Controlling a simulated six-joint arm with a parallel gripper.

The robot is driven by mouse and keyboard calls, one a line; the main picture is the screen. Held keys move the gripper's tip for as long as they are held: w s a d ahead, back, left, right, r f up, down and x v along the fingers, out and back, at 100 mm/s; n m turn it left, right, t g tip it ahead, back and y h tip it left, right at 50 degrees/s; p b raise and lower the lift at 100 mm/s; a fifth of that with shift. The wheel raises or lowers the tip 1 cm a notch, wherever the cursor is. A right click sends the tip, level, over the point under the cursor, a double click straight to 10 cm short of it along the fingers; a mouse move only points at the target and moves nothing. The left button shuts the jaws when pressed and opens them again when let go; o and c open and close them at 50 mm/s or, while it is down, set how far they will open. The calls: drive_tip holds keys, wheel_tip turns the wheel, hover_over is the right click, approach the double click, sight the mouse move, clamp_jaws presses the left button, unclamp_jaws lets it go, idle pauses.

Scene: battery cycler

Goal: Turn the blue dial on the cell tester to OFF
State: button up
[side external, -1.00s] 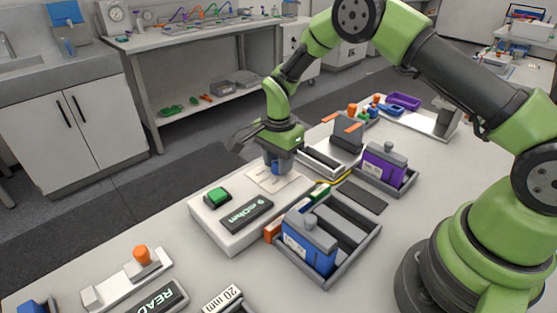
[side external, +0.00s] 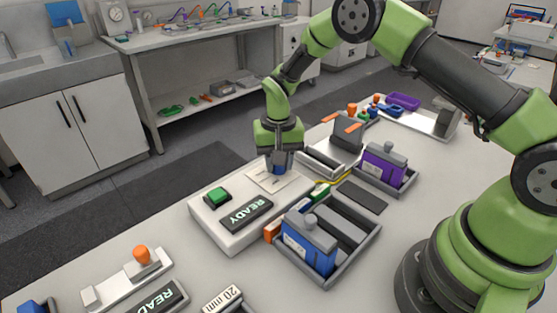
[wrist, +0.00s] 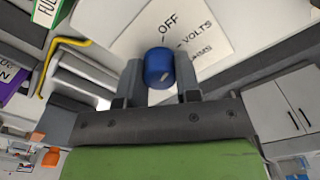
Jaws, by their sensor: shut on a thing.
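The cell tester (side external: 228,236) is a white box with a green button and a dark display that reads READY. Its blue dial (wrist: 158,62) stands on a pale label plate (wrist: 222,22) printed OFF, VOLTS and OHMS. My gripper (wrist: 159,82) is shut on the dial, with one finger on each side. In the wrist view the OFF mark lies just beyond the dial's top, slightly right. A pale mark shows on the dial's lower right; I cannot tell which setting it indicates. In the side view my gripper (side external: 278,170) points down over the plate and mostly hides the dial.
A grey tray (side external: 327,284) with a blue battery cell (side external: 308,246) stands right of the tester. A purple cell (side external: 384,165) sits in a tray farther back. A yellow cable (side external: 330,182) runs near the gripper. An orange-knobbed fixture (side external: 142,256) stands at front left.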

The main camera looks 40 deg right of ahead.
drive_tip(key=shift+n, duration=1.9)
drive_tip(key=o, duration=0.9)
drive_tip(key=shift+o, duration=0.2)
wheel_tip(320, 180, up, 10)
drive_tip(key=s+a+r+t+y, duration=0.1)
drive_tip(key=s+r+t, duration=0.4)
drive_tip(key=s+r, duration=1.2)
drive_tip(key=s+m+t+y, duration=0.1)
drive_tip(key=s+t, duration=0.1)
drive_tip(key=s, duration=0.5)
drive_tip(key=shift+s+a, duration=0.25)
drive_tip(key=shift+a, duration=0.2)
